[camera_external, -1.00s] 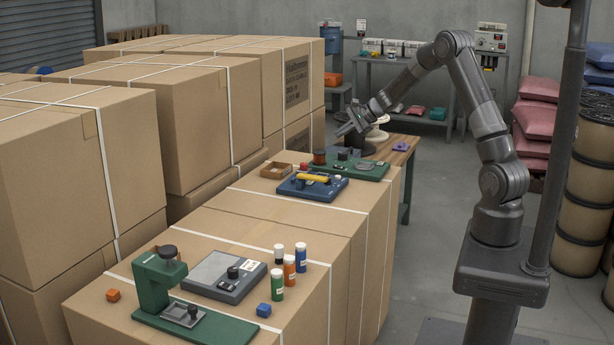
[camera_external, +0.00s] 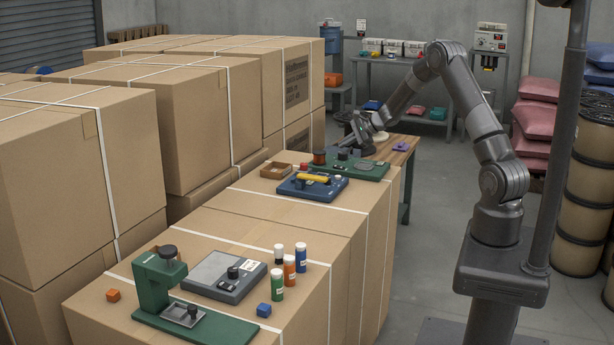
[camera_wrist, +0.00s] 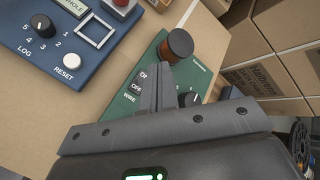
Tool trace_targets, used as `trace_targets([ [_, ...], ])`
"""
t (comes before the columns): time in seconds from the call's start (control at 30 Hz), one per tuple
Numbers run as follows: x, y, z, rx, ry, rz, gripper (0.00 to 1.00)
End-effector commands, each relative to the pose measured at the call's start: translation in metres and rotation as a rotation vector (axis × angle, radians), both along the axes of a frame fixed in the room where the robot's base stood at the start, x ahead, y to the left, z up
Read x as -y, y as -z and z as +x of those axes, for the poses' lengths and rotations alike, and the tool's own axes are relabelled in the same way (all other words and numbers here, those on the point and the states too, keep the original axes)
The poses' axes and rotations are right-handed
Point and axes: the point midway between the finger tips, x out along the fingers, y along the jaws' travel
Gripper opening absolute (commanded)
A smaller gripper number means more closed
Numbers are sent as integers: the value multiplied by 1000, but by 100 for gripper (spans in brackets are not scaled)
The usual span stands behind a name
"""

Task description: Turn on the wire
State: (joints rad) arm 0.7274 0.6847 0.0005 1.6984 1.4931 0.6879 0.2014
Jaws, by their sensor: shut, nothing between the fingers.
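The green wire unit (camera_external: 372,170) lies on the cartons at their far end, with a copper spool (camera_external: 319,157) at its left end. In the wrist view the green unit (camera_wrist: 128,103) shows ON, OFF and WIRE labels beside my fingers, a copper spool (camera_wrist: 180,42) beyond them, and a black knob (camera_wrist: 190,98) to their right. My gripper (camera_wrist: 161,72) is shut and empty, its fingertips over the green unit close to the ON/OFF marks. The fingers partly hide the switch area, and I cannot tell the switch's position or whether they touch it. In the external view my gripper (camera_external: 357,150) is over the unit's back edge.
A blue unit (camera_external: 312,188) with a yellow part stands nearer; its knob and RESET button show in the wrist view (camera_wrist: 65,45). A small cardboard tray (camera_external: 276,170) lies left. A wooden table (camera_external: 402,146) stands behind. Several bottles and a green press (camera_external: 160,290) are in front.

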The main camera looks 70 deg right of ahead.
Motion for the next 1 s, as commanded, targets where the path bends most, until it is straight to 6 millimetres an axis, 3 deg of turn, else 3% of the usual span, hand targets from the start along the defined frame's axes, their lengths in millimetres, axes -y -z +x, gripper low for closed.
trace_targets([
  [0.2,0,34,4,-3,0,3,0],
  [0.43,-1,57,8,-1,0,3,0],
  [1.0,0,65,9,-1,-1,0,0],
])
